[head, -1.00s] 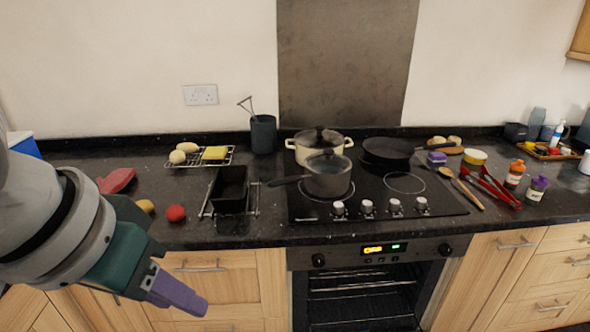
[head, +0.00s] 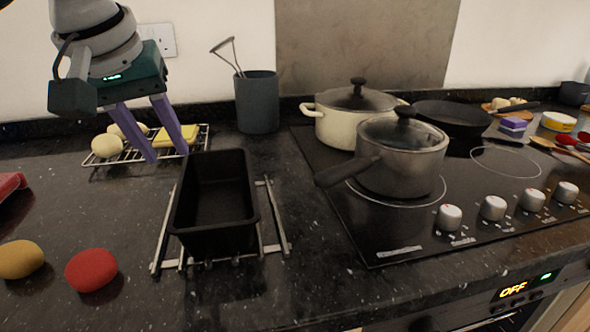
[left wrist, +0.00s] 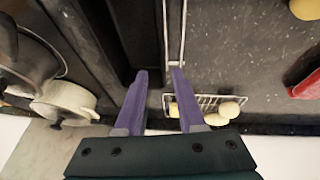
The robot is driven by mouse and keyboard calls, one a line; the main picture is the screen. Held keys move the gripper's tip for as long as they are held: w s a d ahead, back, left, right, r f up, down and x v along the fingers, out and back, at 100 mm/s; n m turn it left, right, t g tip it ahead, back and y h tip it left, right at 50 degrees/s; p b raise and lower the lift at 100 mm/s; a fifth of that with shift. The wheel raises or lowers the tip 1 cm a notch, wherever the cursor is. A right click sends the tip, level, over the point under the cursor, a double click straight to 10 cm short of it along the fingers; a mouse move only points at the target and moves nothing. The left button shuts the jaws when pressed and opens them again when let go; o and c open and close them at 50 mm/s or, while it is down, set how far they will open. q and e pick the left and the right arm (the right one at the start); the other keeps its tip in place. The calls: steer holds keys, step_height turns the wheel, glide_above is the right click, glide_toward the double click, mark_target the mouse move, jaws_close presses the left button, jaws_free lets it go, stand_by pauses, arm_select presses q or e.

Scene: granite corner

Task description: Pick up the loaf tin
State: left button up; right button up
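The loaf tin (head: 214,238) is black, rectangular and empty. It stands upright on a low wire trivet (head: 273,215) on the dark worktop, left of the hob. My left gripper (head: 168,156) is above the worktop at the tin's far left corner, its two purple fingers pointing down. The fingers are apart with nothing held between them. In the left wrist view the dark tin (left wrist: 143,35) lies just beyond the fingertips (left wrist: 158,72); whether they touch it I cannot tell. My right gripper is not in view.
A cooling rack with pale rolls (head: 107,145) and a yellow block (head: 176,134) is behind the tin. A utensil pot (head: 257,104) stands behind it. A saucepan (head: 400,160) points its handle toward the tin.

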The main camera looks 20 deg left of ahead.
mark_target(183, 184)
arm_select(q)
steer(key=x, duration=0.5)
steer(key=b+x, duration=0.1)
steer(key=x, duration=0.2)
steer(key=shift+s+d+f, duration=0.15)
steer(key=shift+s+f, duration=0.05)
steer(key=shift+f, duration=0.25)
jaws_close()
stand_by(0.9)
